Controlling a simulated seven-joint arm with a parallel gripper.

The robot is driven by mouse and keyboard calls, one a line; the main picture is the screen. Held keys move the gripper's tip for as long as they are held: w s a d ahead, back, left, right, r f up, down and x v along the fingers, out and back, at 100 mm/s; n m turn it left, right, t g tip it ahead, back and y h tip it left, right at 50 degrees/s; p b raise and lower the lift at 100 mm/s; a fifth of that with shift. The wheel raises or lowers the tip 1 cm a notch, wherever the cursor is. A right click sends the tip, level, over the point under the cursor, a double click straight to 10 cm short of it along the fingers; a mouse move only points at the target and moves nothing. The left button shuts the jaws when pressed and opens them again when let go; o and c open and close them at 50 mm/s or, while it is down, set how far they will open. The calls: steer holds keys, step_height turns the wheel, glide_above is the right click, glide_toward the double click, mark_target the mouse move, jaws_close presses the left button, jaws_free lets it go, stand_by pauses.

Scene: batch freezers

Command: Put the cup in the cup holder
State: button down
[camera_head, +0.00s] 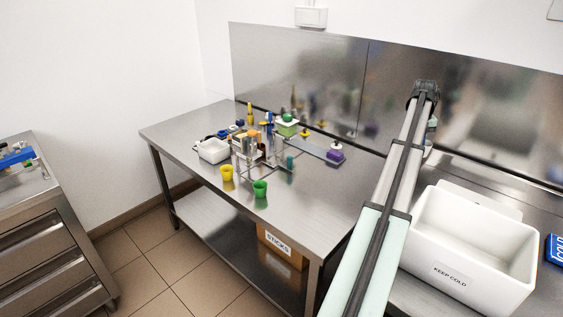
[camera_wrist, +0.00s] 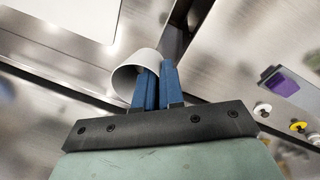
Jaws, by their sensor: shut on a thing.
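In the wrist view, a pale grey-white cup (camera_wrist: 127,82) is held at its wall between the blue fingers of my gripper (camera_wrist: 158,72). The cup is tilted in the picture, with its round opening facing partly toward the camera. In the head view my arm hides most of the gripper, and I cannot make out the held cup. A yellow cup (camera_head: 227,173) and a green cup (camera_head: 260,189) stand on the steel table, left of my arm. A metal wire rack (camera_head: 262,160) stands behind them; I cannot tell whether it is the cup holder.
A white "KEEP COLD" bin (camera_head: 458,276) stands right of my arm. A white tub (camera_head: 212,150), bottles and a purple block (camera_head: 335,155) crowd the back of the steel table (camera_head: 310,205). Its front right is clear. A steel back panel (camera_head: 300,70) rises behind.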

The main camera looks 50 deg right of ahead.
steer(key=w+a+n, duration=0.2)
steer(key=w+a, duration=0.2)
steer(key=w, duration=0.8)
steer(key=w+a+n, duration=0.1)
steer(key=w+a, duration=0.2)
steer(key=w, duration=1)
step_height(320, 180, up, 2)
steer(key=n+t, duration=0.1)
steer(key=n, duration=0.5)
glide_above(270, 162)
steer(key=f+n, duration=0.1)
steer(key=f, duration=0.4)
steer(key=f+n, duration=0.1)
steer(key=f, duration=0.5)
steer(key=f+n, duration=0.1)
steer(key=f, duration=0.5)
steer(key=shift+w+d+f+n+h, duration=0.2)
steer(key=shift+d+n+h, duration=0.1)
steer(key=shift+d+h, duration=0.1)
steer(key=shift+f, duration=0.15)
steer(key=c, duration=1.3)
jaws_free()
steer(key=shift+o, duration=0.2)
step_height(270, 162, up, 12)
steer(key=a, duration=0.2)
steer(key=shift+o, duration=0.4)
